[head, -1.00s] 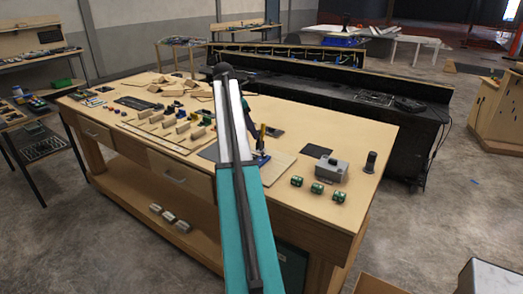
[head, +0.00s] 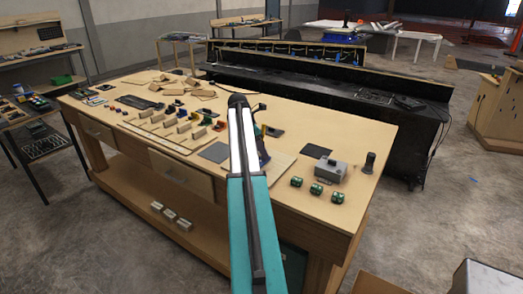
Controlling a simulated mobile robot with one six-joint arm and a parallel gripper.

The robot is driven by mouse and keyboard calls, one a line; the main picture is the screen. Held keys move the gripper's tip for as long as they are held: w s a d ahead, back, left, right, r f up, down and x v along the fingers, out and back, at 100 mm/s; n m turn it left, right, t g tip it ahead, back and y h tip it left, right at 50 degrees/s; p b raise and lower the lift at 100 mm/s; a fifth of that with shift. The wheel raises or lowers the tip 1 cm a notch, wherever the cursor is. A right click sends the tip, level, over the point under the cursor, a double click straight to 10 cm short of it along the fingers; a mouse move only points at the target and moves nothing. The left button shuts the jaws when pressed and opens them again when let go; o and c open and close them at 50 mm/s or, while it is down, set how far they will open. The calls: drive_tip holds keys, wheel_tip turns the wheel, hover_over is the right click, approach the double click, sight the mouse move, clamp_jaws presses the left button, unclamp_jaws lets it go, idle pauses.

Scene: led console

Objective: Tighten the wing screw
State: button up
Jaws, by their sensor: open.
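My arm rises from the bottom centre and covers the middle of the workbench (head: 340,222). My gripper is hidden behind it, so I cannot see its fingers or what they touch. The wing screw cannot be made out at this size.
A grey box (head: 330,171) and a dark upright cylinder (head: 369,163) stand at the bench's right end. Several green blocks (head: 316,189) lie along the front edge. Wooden blocks (head: 184,126) fill the left part. A dark flat square (head: 316,151) lies behind the grey box.

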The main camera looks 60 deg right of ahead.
drive_tip(key=shift+f, duration=0.15)
drive_tip(key=c, duration=1.1)
drive_tip(key=shift+d+m, duration=0.15)
drive_tip(key=shift+m, duration=0.35)
drive_tip(key=m, duration=0.1)
drive_tip(key=m+g+y+p, duration=0.1)
drive_tip(key=m, duration=0.2)
drive_tip(key=shift+w+d+y, duration=0.2)
drive_tip(key=shift+d+y, duration=0.05)
drive_tip(key=shift+y, duration=0.05)
drive_tip(key=m+g+y+p, duration=0.1)
drive_tip(key=m, duration=0.3)
drive_tip(key=shift+d+p, duration=0.15)
drive_tip(key=shift+p, duration=0.2)
drive_tip(key=shift+m+y+p, duration=0.4)
drive_tip(key=shift+m+y, duration=0.1)
drive_tip(key=shift+m, duration=0.4)
